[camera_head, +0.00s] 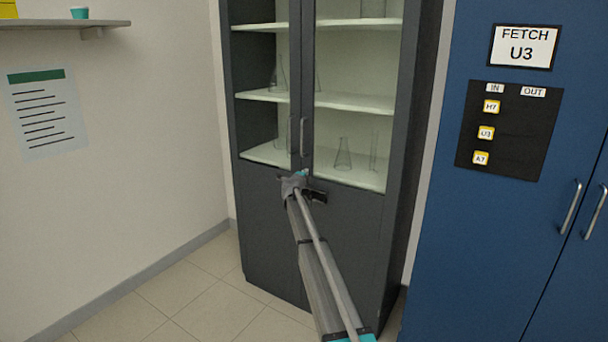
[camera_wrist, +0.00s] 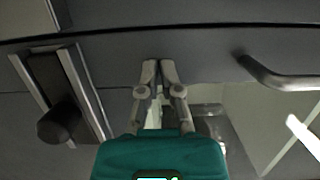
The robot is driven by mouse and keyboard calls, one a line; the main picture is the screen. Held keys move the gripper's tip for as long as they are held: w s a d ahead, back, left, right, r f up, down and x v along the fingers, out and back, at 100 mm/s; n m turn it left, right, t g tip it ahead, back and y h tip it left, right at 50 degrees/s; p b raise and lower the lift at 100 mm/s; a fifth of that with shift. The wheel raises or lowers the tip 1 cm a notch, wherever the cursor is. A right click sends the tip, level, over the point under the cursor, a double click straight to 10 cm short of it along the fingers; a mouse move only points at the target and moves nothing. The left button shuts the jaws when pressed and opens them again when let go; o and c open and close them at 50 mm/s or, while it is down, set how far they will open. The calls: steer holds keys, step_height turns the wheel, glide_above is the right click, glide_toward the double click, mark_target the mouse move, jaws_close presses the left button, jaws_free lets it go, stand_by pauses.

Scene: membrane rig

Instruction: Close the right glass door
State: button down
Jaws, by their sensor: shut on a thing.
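The right glass door (camera_head: 345,140) is part of a tall dark grey cabinet. It looks about level with the left glass door (camera_head: 265,100), but I cannot tell whether a small gap remains. Its bar handle (camera_head: 303,137) is upright and clear of my gripper (camera_head: 299,174); the handle also shows at the right in the wrist view (camera_wrist: 285,82). My gripper is at the lower inner corner of the right door. In the wrist view my gripper (camera_wrist: 160,65) has its fingertips together against the dark frame. What lies between them is too small to make out.
A dark latch with a knob (camera_wrist: 60,122) is beside my fingers. Glassware, including a flask (camera_head: 343,154), stands on the cabinet's shelves. A blue cabinet (camera_head: 500,230) is at the right. A wall shelf (camera_head: 60,23) is at the upper left. Tiled floor (camera_head: 190,290) is clear at the left.

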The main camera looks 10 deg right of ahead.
steer(key=w+a+v, duration=0.1)
steer(key=a+v, duration=0.1)
steer(key=v, duration=1.1)
steer(key=shift+a, duration=0.6)
steer(key=shift+w, duration=0.1)
